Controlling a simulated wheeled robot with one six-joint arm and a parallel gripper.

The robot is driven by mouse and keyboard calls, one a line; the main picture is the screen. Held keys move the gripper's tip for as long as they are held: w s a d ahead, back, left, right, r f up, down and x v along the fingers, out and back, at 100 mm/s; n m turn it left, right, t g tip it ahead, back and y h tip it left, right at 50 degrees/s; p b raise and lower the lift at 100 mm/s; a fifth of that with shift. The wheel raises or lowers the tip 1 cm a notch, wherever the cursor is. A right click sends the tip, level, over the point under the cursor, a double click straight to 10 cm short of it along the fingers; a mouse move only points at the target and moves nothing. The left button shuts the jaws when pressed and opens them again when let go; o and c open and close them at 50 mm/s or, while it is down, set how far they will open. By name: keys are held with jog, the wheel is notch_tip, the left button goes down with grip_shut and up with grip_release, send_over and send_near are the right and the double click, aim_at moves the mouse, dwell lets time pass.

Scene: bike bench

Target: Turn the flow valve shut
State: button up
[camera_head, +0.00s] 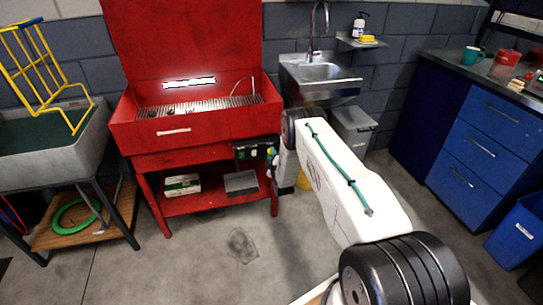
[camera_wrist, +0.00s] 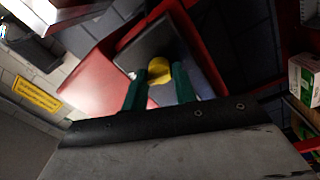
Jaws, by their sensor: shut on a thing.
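The flow valve shows in the wrist view as a rounded yellow knob (camera_wrist: 159,72). My gripper (camera_wrist: 159,78) has its two green fingers on either side of the knob, shut on it. The fingers hide the knob's sides, and its turned angle cannot be told. In the head view, the red parts washer (camera_head: 195,128) has a dark control panel (camera_head: 246,153) at its front right. My white arm reaches to that side, and my gripper is not clearly visible there.
A steel sink (camera_head: 320,72) stands behind my arm. A green-and-white box (camera_head: 182,185) lies on the washer's lower shelf; it also shows in the wrist view (camera_wrist: 303,80). Blue drawers (camera_head: 485,150) stand at right. A grey basin (camera_head: 50,150) is at left. The front floor is clear.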

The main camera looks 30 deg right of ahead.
jog(key=shift+a+f+n, duration=0.1)
jog(key=shift+a+n, duration=0.1)
jog(key=shift+n, duration=0.8)
jog(key=o, duration=0.9)
jog(key=shift+f, duration=0.1)
jog(key=shift+o, duration=0.2)
jog(key=shift+d, duration=0.15)
jog(key=v, duration=0.7)
jog(key=shift+s, duration=0.4)
